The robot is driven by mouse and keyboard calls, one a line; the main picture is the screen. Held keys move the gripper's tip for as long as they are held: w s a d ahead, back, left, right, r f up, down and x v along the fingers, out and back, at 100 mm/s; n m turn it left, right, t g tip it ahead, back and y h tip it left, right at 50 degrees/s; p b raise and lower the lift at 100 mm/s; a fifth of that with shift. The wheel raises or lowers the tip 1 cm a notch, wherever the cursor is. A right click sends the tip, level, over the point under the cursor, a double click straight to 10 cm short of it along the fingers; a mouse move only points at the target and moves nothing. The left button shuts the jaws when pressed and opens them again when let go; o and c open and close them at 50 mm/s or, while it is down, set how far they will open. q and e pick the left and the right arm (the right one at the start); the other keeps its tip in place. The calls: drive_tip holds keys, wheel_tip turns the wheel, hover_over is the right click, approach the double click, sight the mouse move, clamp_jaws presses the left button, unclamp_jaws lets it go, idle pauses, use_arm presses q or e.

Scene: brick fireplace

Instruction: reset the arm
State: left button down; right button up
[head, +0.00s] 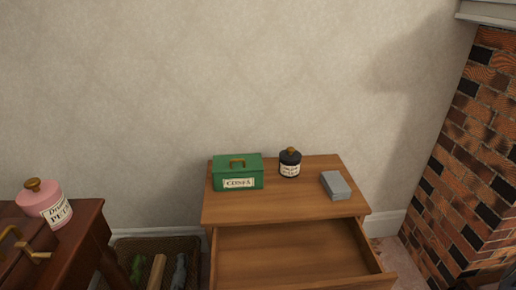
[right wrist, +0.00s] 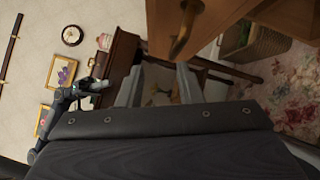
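Neither gripper shows in the head view. In the right wrist view my right gripper (right wrist: 158,85) has its two grey fingers spread apart, with floor visible between them and nothing held. A dark jointed arm with a greyish end (right wrist: 92,86) shows at the left of that view. It looks like my left arm, but its fingers are too small to make out.
A wooden cabinet (head: 222,213) has its empty top drawer (head: 290,252) pulled open. On top are a green box (head: 238,172), a black jar (head: 290,163) and a grey block (head: 336,186). A pink jar (head: 45,203) stands on a darker cabinet. A brick fireplace (head: 470,160) is right.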

drive_tip(key=s+a+r+n+g+h, duration=0.15)
drive_tip(key=r+n+g, duration=0.4)
drive_tip(key=n, duration=0.65)
drive_tip(key=s+a+r+n+g+h, duration=0.1)
drive_tip(key=s+r+n+g+h, duration=0.35)
drive_tip(key=n, duration=0.75)
drive_tip(key=d+r+n+t+h+p, duration=0.2)
drive_tip(key=r+n+p, duration=0.4)
drive_tip(key=r+p, duration=0.6)
drive_tip(key=w+d+r+n+t+h+p, duration=0.1)
drive_tip(key=r+n+h+p, duration=0.3)
drive_tip(key=r+p, duration=0.9)
wheel_tip(320, 180, up, 9)
drive_tip(key=d+n+t, duration=0.1)
drive_tip(key=n, duration=0.2)
drive_tip(key=shift+f+t, duration=0.15)
drive_tip(key=shift+t, duration=0.25)
